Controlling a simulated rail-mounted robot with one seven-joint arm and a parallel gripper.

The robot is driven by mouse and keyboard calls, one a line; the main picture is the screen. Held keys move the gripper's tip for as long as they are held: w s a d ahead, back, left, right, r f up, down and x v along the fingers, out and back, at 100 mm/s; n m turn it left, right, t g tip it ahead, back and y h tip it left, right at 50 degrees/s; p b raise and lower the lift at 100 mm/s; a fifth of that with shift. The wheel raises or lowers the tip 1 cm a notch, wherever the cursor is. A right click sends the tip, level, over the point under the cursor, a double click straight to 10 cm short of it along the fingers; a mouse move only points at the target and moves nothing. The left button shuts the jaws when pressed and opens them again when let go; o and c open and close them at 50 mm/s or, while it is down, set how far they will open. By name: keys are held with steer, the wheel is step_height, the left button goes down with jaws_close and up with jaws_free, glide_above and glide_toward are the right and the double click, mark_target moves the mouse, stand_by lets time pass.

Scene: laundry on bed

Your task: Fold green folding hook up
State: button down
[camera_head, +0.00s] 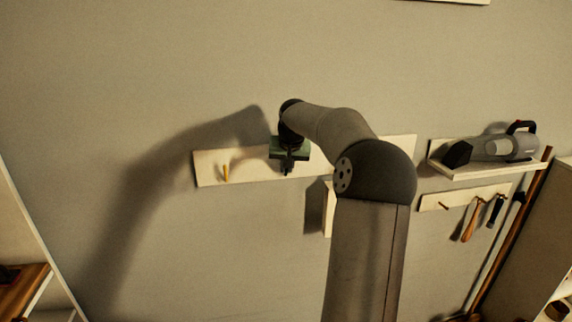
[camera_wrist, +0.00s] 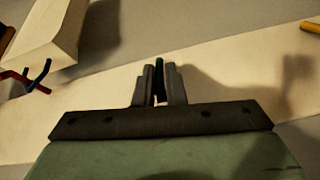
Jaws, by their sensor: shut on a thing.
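The green folding hook (camera_wrist: 159,62) shows as a thin dark green piece between my fingertips in the wrist view; most of it is hidden by the fingers. My gripper (camera_wrist: 160,80) is shut on it, in front of the cream wall board. In the head view my gripper (camera_head: 287,168) is at the middle of the cream board (camera_head: 208,169), and its green body and my arm cover part of the board. How far the hook is folded cannot be told.
A yellow peg (camera_head: 226,173) sticks out of the board at left. Blue (camera_wrist: 40,77) and red (camera_wrist: 15,76) hooks show beside a cream block (camera_wrist: 50,40) in the wrist view. A shelf (camera_head: 485,167) holds a handheld vacuum (camera_head: 500,148); tools hang below it. The wall above the board is clear.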

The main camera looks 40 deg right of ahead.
steer(key=shift+d+r, duration=0.1)
steer(key=shift+r, duration=0.3)
steer(key=c, duration=1.5)
jaws_free()
steer(key=shift+f, duration=0.15)
steer(key=b+v, duration=0.3)
steer(key=v, duration=1.4)
steer(key=shift+s, duration=0.1)
